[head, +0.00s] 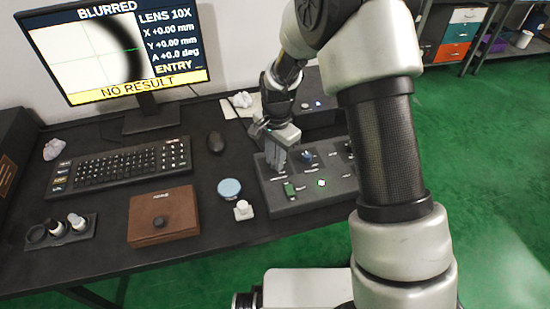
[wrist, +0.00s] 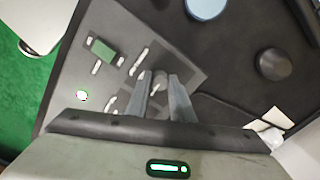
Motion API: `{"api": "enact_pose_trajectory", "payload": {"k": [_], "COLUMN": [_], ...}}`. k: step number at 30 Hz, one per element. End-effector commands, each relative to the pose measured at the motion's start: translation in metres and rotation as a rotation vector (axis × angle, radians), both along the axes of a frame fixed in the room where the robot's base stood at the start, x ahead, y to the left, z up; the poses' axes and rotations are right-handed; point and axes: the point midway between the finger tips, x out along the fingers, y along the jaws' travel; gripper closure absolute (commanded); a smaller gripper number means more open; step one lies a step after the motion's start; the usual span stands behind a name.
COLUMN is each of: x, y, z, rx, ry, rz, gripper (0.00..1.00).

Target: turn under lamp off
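A dark grey control box (head: 330,195) stands at the right of the desk, with several switches and small labels on its top. My gripper (head: 279,168) is over the box's left part, pointing down. In the wrist view its two fingers (wrist: 160,78) are apart, one on each side of a small pale toggle lever (wrist: 158,87); whether they touch it I cannot tell. A green rocker switch (head: 290,190) is just in front of the gripper and also shows in the wrist view (wrist: 101,49). A round button (head: 322,183) glows green. The label wording is too small to read.
A blue disc (head: 229,188) and a small white part (head: 243,210) lie left of the box. The monitor (head: 115,50) reads "BLURRED" and "NO RESULT".

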Motion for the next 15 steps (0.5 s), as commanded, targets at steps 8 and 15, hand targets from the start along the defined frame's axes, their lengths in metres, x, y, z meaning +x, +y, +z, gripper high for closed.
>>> {"api": "enact_pose_trajectory", "payload": {"k": [8, 15], "x": [0.0001, 0.0001], "y": [0.0001, 0.0003], "z": [0.0002, 0.0004], "rx": [0.001, 0.001], "ry": [-0.001, -0.001], "rz": [0.006, 0.078], "gripper": [1.0, 1.0]}}
